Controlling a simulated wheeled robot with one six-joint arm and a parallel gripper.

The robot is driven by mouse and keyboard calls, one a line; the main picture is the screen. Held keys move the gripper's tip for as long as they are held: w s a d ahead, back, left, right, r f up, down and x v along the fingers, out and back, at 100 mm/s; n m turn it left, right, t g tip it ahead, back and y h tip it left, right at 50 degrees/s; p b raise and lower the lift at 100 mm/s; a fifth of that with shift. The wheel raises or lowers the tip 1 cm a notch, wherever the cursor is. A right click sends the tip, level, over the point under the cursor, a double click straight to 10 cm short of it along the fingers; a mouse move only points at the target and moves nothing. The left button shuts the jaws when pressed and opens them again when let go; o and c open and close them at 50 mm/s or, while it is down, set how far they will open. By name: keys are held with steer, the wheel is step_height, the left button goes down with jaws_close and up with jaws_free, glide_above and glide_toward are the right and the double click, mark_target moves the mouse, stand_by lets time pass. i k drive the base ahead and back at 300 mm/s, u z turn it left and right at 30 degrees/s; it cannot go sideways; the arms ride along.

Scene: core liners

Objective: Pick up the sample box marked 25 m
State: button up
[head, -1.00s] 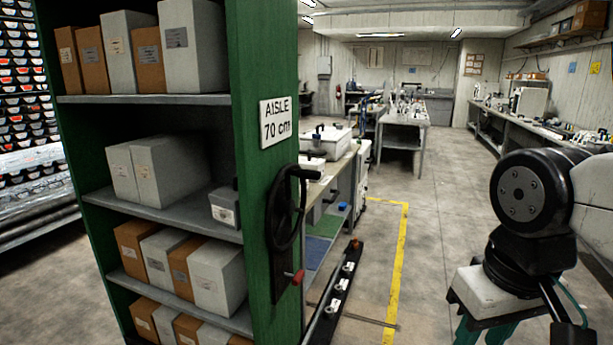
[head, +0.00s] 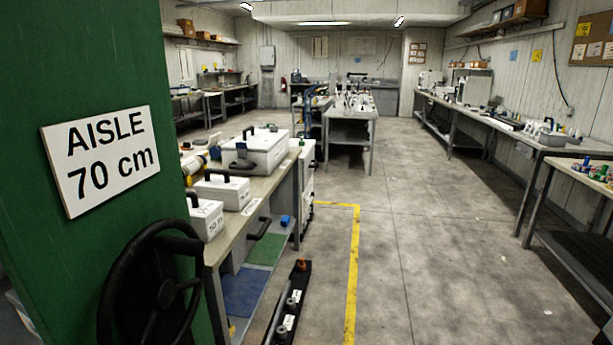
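Several white sample boxes with black handles stand in a row on the bench to the left of centre. The nearest box (head: 206,217) has a label that seems to read 50 m. Behind it is a second white box (head: 222,190) whose label I cannot read. A larger white box (head: 255,152) stands farther back on the same bench. I cannot make out a 25 m mark on any of them. My gripper is not in view.
A green shelf end (head: 60,250) with an AISLE 70 cm sign (head: 101,160) and a black handwheel (head: 152,290) fills the near left. A low black rack (head: 287,312) lies on the floor by the bench (head: 262,190). Clear floor (head: 430,230) lies right of the yellow line (head: 353,275).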

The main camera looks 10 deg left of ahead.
mark_target(234, 193)
steer(key=z, duration=0.3)
steer(key=i, duration=1.75)
steer(key=u, duration=0.5)
steer(key=i, duration=0.85)
steer(key=u, duration=1.5)
steer(key=i, duration=0.7)
steer(key=u, duration=0.6)
